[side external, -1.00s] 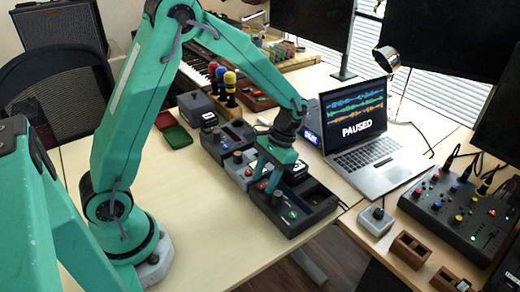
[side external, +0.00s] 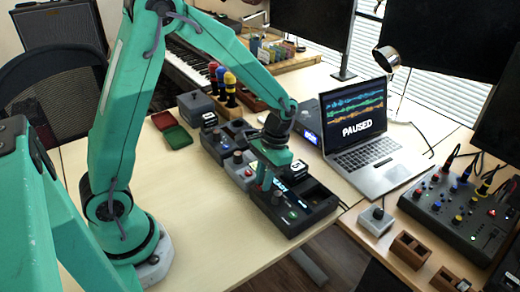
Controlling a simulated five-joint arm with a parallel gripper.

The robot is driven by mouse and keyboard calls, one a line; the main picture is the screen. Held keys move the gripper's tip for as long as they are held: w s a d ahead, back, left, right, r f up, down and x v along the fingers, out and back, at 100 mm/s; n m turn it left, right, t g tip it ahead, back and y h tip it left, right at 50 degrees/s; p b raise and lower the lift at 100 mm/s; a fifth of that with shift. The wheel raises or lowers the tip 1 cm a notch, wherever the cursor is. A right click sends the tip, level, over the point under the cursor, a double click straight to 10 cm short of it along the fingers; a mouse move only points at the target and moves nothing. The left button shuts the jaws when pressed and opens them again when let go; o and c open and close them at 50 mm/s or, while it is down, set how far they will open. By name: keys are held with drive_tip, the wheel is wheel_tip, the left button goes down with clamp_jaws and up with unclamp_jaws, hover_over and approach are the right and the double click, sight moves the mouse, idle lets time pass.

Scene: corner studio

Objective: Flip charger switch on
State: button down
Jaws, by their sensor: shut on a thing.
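The charger appears to be the dark box (side external: 312,205) on the near right edge of the light table. It has an open slot on its right side, a green light near its front and a small lit display partly behind my fingers. My gripper (side external: 267,187) points down over the left part of this box. It is shut on a small part there, which I take to be the charger switch. The fingers hide that part, so its position cannot be told. A small dark knob stands just in front of the fingers.
Other grey units with knobs (side external: 240,170) adjoin the box behind it. A laptop (side external: 362,130) reading PAUSED stands to the right, close to my wrist. Red and green trays (side external: 177,137) lie to the left. A mixer (side external: 460,210) is at far right. The front-left table is clear.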

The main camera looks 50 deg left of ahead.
drive_tip(key=shift+s+t, duration=0.15)
drive_tip(key=shift+t, duration=0.45)
drive_tip(key=c, duration=1.3)
unclamp_jaws()
drive_tip(key=shift+r, duration=0.1)
drive_tip(key=shift+w+r, duration=0.2)
drive_tip(key=shift+r, duration=1.05)
drive_tip(key=shift+w+r, duration=0.15)
drive_tip(key=shift+r, duration=1.15)
drive_tip(key=shift+w+r, duration=0.2)
drive_tip(key=shift+r, duration=1.05)
drive_tip(key=shift+s, duration=0.1)
